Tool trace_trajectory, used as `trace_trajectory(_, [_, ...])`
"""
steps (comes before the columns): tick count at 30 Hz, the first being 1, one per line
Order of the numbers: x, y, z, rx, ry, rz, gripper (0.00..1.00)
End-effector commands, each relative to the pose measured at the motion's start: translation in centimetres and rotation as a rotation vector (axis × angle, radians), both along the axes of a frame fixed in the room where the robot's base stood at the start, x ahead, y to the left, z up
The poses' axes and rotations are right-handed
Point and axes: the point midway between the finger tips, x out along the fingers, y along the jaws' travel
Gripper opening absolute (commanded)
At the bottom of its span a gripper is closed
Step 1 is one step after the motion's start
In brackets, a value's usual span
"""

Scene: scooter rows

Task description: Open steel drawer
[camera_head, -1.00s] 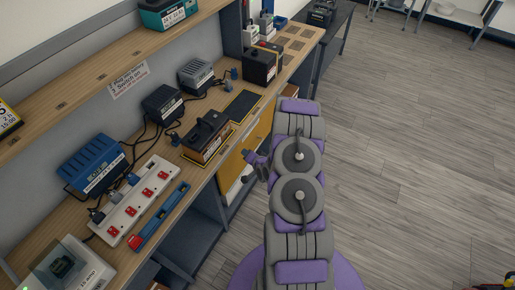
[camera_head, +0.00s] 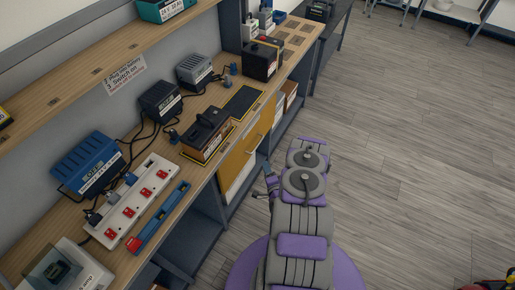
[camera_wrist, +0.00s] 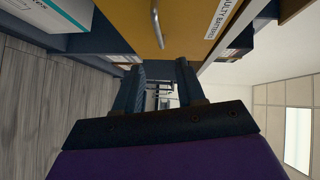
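A yellow front (camera_head: 245,152) is set under the workbench top in the head view. In the wrist view this yellow front (camera_wrist: 190,18) carries a bar handle (camera_wrist: 157,24) and a white label, partly cut off. A pale panel (camera_head: 239,182) shows just below it in the head view. I cannot tell which front is the steel drawer. My gripper (camera_wrist: 158,82) is open and empty, its two dark fingers apart. In the head view my gripper (camera_head: 268,190) is small, in front of the bench and apart from the yellow front.
The bench top (camera_head: 205,102) holds several chargers, a power strip (camera_head: 130,200) and a black battery (camera_head: 208,132). An open shelf bay (camera_head: 200,235) lies below.

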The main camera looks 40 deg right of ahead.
Motion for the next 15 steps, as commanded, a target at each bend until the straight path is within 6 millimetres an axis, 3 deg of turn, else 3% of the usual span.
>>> trace_trajectory(15, [9.4, -3.5, -1.3, -0.008, -0.003, 0.004, 0.39])
